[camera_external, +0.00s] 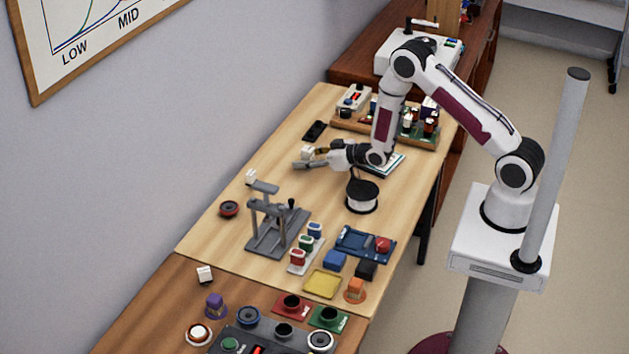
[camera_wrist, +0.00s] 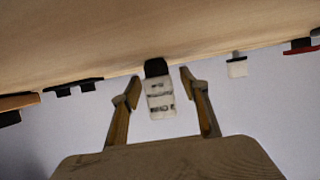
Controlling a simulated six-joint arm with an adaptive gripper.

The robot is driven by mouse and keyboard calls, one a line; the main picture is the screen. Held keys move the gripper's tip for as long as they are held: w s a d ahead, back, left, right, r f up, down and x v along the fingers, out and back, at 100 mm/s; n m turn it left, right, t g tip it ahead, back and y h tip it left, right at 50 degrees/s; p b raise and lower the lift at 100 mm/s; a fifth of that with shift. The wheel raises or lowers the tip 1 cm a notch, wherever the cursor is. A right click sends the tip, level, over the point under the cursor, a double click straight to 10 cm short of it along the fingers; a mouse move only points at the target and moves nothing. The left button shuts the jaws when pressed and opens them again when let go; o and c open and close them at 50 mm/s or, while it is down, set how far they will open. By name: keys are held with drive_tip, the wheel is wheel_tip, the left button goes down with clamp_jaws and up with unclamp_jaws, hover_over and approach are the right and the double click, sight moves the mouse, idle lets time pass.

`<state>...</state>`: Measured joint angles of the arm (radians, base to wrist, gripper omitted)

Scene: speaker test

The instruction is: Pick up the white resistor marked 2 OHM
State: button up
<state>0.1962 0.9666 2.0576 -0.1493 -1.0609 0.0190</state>
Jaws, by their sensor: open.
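The white resistor (camera_wrist: 160,102) with dark lettering that appears to read 2 OHM shows upside down in the wrist view, with a black part at its table end. It lies between the two fingers of my gripper (camera_wrist: 160,86), with a visible gap on each side. In the external view the small white resistor (camera_external: 307,152) stands near the table's wall-side edge, partly hidden by my gripper (camera_external: 310,159). My gripper is open and holds nothing. It is low over the table and roughly level.
Another white block (camera_external: 251,177) stands nearer the camera along the wall side, and one more (camera_external: 205,274) is on the darker table. A black phone-like object (camera_external: 314,131) lies just beyond my gripper.

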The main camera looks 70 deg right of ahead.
sight(306, 148)
drive_tip(key=c, duration=1.2)
drive_tip(key=shift+c, duration=0.2)
drive_tip(key=shift+r, duration=0.15)
drive_tip(key=shift+r, duration=4.85)
